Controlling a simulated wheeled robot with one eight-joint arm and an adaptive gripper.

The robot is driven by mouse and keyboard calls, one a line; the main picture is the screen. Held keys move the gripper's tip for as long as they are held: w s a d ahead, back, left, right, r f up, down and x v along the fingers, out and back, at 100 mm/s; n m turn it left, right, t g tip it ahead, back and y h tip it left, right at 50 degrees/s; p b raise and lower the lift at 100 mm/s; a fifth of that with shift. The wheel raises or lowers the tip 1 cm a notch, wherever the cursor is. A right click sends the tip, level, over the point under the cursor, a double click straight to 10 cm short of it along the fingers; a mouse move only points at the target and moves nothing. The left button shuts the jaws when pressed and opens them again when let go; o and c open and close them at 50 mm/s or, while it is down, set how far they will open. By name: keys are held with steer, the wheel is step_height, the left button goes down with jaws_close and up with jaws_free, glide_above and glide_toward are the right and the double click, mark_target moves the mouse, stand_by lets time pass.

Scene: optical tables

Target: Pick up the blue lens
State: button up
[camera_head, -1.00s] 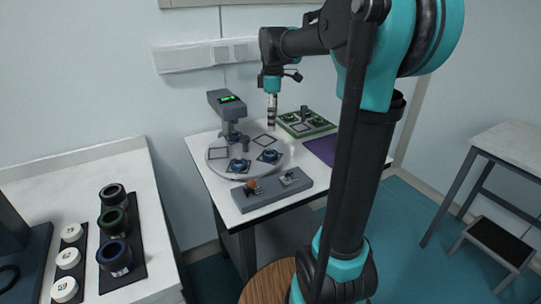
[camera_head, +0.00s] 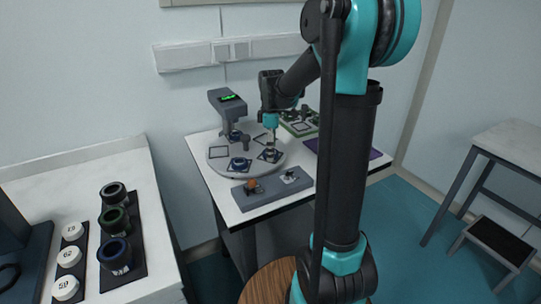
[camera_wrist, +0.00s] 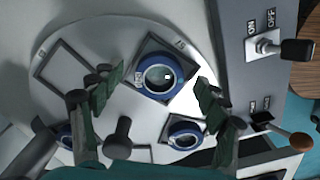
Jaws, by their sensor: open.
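Several blue-ringed lenses sit on square holders on the round grey turntable (camera_head: 222,170). In the wrist view, one blue lens (camera_wrist: 160,77) lies between and slightly beyond my fingertips. Another blue lens (camera_wrist: 185,135) is lower, near the right finger, and a third is partly hidden at lower left. In the head view, my gripper (camera_head: 270,147) points down just above the right-hand blue lens (camera_head: 269,156); the front-left blue lens (camera_head: 237,164) stands apart from it.
A grey control box (camera_head: 262,194) with an orange-knobbed lever and a black-handled switch lies along the table's front. A grey instrument (camera_head: 222,103) with a green display stands behind the turntable. A green-edged tray is at the back right. The left table holds dark ringed cylinders and white caps.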

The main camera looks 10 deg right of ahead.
steer(key=shift+f, duration=0.1)
steer(key=c, duration=1.3)
